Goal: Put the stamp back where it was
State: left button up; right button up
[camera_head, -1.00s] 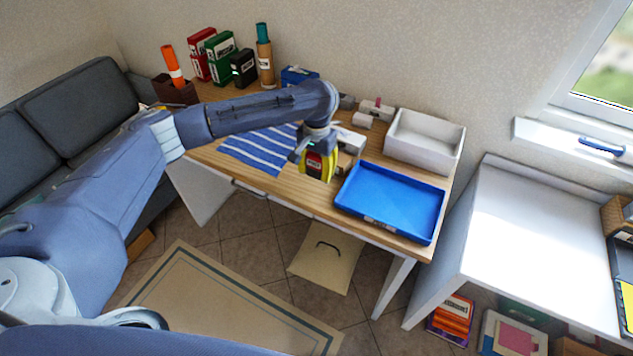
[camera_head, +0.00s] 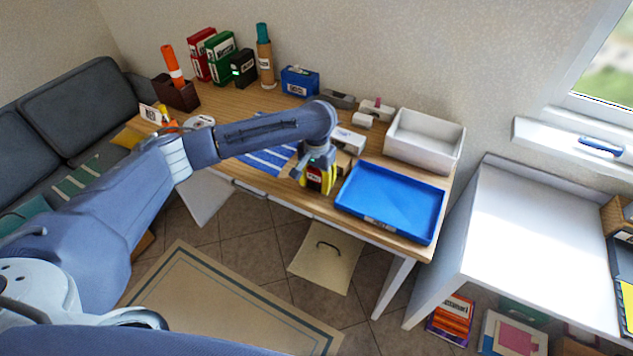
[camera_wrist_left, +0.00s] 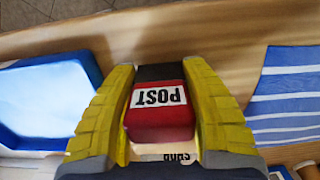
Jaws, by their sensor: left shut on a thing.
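The stamp (camera_wrist_left: 160,112) is a red and black block with a white label reading POST, upside down in the left wrist view. My left gripper (camera_wrist_left: 160,105) has its two yellow fingers on either side of it and is shut on it. In the head view the stamp (camera_head: 314,176) hangs in the left gripper (camera_head: 317,180) by the front edge of the wooden desk, between the striped cloth and the blue tray. I cannot tell whether the stamp touches the desk. The right gripper is not in view.
The blue tray (camera_head: 391,203) lies to the right of the gripper, with a white bin (camera_head: 424,141) behind it. A blue-and-white striped cloth (camera_head: 262,160) lies to the left. Small boxes (camera_head: 349,140) stand close behind the gripper. Binders (camera_head: 221,58) stand at the back.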

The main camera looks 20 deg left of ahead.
pick_arm(q)
jog(key=shift+f, duration=0.1)
jog(key=o, duration=1)
jog(key=shift+o, duration=0.2)
notch_tip(320, 180, up, 12)
jog(key=shift+r, duration=0.15)
